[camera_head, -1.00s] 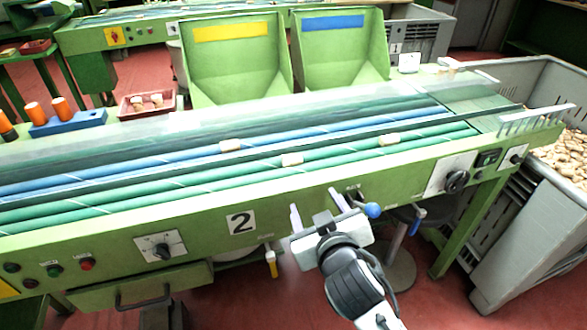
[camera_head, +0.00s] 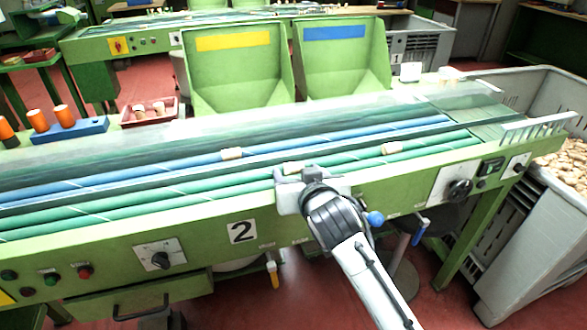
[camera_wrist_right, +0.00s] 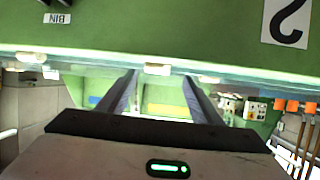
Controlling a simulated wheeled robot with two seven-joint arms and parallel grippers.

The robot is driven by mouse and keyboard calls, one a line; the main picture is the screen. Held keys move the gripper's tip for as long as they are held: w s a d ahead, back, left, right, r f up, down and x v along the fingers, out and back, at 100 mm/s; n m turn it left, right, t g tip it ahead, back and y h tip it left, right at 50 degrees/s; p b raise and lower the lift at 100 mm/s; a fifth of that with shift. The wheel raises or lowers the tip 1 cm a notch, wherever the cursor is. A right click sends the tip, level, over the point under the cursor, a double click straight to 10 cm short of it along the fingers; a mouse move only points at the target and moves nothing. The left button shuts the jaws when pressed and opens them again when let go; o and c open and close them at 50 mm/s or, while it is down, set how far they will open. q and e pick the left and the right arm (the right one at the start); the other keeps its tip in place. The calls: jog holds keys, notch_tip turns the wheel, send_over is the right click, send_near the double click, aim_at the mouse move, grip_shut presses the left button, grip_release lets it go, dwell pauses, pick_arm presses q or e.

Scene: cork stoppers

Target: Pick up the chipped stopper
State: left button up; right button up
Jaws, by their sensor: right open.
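Three pale cork stoppers lie on the sorting machine's rollers: one on the blue roller (camera_head: 231,153), one on the green roller just beyond my right gripper (camera_head: 292,168), and one further right (camera_head: 391,149). I cannot tell from their surfaces which is chipped. My right gripper (camera_head: 291,177) is open at the machine's front edge, with the middle stopper close past its fingertips and partly hidden by them. In the right wrist view, which is upside down, that stopper (camera_wrist_right: 158,69) shows between the two finger tips, apparently not gripped. My left gripper is not in view.
The green front panel (camera_head: 110,255) with knobs and a blue-ended lever (camera_head: 375,218) runs below my right gripper. A clear cover (camera_head: 250,118) lies along the rollers' far side. Two green chutes (camera_head: 235,70) stand behind. A grey bin of corks (camera_head: 530,235) stands at right.

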aim_at(295, 167)
jog(key=shift+d+x, duration=0.15)
jog(key=shift+x, duration=1.1)
jog(key=shift+d+x, duration=0.1)
jog(key=shift+x, duration=1.15)
jog(key=c, duration=1.1)
